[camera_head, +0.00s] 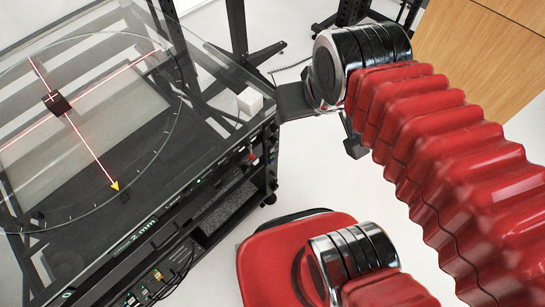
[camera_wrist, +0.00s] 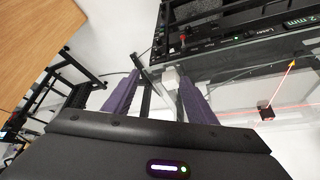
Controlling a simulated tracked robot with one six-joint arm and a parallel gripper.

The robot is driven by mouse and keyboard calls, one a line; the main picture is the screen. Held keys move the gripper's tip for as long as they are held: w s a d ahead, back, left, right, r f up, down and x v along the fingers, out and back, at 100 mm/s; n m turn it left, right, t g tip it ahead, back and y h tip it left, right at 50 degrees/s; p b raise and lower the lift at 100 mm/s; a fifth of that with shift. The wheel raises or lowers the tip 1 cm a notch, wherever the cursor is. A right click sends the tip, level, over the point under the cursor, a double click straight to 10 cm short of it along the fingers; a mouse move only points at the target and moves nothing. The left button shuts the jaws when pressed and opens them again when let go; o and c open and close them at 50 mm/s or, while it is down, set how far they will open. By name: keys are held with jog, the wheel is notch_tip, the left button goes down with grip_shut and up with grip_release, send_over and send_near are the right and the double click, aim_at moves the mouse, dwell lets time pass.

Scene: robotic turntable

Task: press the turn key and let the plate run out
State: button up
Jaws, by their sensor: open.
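The turntable's clear round plate (camera_head: 150,160) has tick marks at its rim. Red lines cross at a small black block (camera_head: 56,104), and a yellow arrow tip (camera_head: 115,186) lies near the rim. The block (camera_wrist: 266,111) and arrow also show in the wrist view. The front panel (camera_head: 190,190) carries small controls and labels; I cannot tell which is the turn key. My gripper (camera_wrist: 158,76) is open. Its purple-grey fingers point toward the table corner, with a white cube (camera_wrist: 170,78) seen between them, apparently beyond the tips. In the head view my arm largely hides the gripper.
The white cube (camera_head: 250,101) sits on the glass top at the near right corner. A red knob (camera_wrist: 183,38) stands on the front panel. Cables hang below the panel.

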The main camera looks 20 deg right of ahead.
grip_shut()
dwell(0.4)
dwell(0.9)
